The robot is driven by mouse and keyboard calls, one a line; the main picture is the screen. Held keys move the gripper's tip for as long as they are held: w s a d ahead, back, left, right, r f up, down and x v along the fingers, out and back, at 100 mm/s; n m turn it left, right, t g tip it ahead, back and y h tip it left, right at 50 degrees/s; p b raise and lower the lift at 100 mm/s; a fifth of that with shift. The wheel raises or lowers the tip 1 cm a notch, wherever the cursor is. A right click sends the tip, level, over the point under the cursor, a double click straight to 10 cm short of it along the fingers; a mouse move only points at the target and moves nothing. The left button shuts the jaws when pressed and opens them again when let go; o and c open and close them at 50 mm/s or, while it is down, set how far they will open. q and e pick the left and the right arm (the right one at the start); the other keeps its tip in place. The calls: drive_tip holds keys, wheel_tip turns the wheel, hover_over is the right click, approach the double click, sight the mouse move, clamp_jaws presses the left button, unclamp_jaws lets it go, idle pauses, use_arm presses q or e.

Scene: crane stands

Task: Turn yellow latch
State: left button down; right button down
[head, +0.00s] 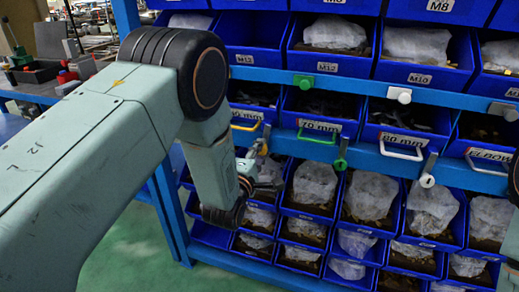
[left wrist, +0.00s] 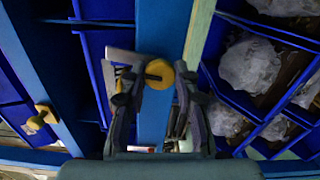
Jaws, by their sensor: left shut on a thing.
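The yellow latch has a round yellow knob (left wrist: 159,74) on a blue post, seen in the left wrist view between my gripper's fingers. In the head view a small part of the yellow latch (head: 263,149) shows just above my left gripper (head: 262,183), beside my forearm. The left gripper also shows in the left wrist view (left wrist: 156,100), its two dark fingers on either side of the knob and closed on the latch. The fingers hide part of the latch, so its exact contact is hard to see. My right gripper is out of view.
A blue rack holds rows of blue bins with bagged parts. Green latches (head: 340,163) and white latches (head: 427,180) sit on its rails. A second yellow knob (left wrist: 37,122) is at the left in the wrist view. Green floor (head: 120,245) is clear in front.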

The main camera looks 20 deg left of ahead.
use_arm(q)
drive_tip(key=shift+n, duration=0.5)
drive_tip(key=c, duration=1)
unclamp_jaws()
drive_tip(key=s, duration=1.2)
drive_tip(key=shift+a, duration=0.2)
